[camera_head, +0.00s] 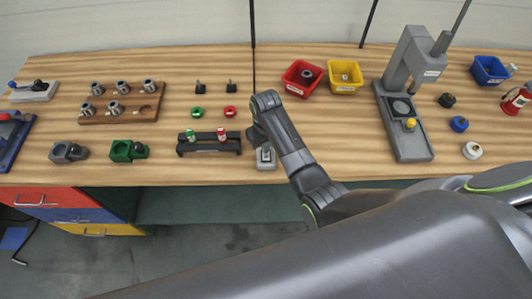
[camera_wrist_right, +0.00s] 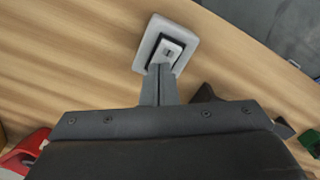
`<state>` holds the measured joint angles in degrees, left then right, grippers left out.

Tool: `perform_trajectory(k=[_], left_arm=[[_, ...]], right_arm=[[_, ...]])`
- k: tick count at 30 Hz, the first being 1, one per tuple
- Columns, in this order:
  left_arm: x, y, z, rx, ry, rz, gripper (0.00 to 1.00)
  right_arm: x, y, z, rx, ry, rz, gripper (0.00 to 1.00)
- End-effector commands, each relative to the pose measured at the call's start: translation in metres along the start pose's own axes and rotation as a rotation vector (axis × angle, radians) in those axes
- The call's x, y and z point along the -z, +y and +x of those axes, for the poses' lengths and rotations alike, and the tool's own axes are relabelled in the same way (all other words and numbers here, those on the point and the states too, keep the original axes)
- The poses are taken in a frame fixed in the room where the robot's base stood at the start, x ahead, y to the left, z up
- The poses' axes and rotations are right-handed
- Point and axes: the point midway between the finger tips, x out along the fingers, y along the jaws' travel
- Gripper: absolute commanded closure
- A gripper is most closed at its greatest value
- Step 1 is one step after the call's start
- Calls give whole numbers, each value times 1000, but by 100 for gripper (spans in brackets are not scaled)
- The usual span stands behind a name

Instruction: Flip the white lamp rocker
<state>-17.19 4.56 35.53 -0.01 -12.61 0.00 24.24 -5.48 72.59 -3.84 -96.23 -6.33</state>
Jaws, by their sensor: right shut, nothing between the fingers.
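The white lamp rocker (camera_wrist_right: 172,48) sits in a dark frame on a light grey plate (camera_wrist_right: 189,30) at the table's front edge. In the head view the same switch plate (camera_head: 266,164) shows near the middle, partly covered by my right gripper (camera_head: 264,147). My right gripper is shut and empty, pointing down at the switch. In the right wrist view its closed fingertips (camera_wrist_right: 161,70) overlap the lower end of the rocker; I cannot tell whether they touch it. My left gripper is not in view.
A black rack (camera_head: 209,149) with a green and a red piece stands just left of the switch. Red (camera_head: 302,77) and yellow (camera_head: 345,76) bins stand behind, and a grey press (camera_head: 405,110) stands to the right. The table's front edge is close to the switch.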

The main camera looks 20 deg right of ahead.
Motion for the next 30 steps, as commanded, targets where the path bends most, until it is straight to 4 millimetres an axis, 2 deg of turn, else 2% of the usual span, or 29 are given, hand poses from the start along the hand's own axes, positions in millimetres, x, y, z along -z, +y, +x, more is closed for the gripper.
perform_trajectory(k=[1, 6, 22, 30], left_arm=[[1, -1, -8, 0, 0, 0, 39], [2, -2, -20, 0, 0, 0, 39], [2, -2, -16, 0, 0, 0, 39], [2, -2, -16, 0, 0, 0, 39]], right_arm=[[0, 0, -9, 0, 2, 0, 100], [1, 0, -24, 0, 3, 0, 100], [1, 0, -61, 0, 5, -1, 100], [1, 0, -66, 0, 3, -1, 100]])
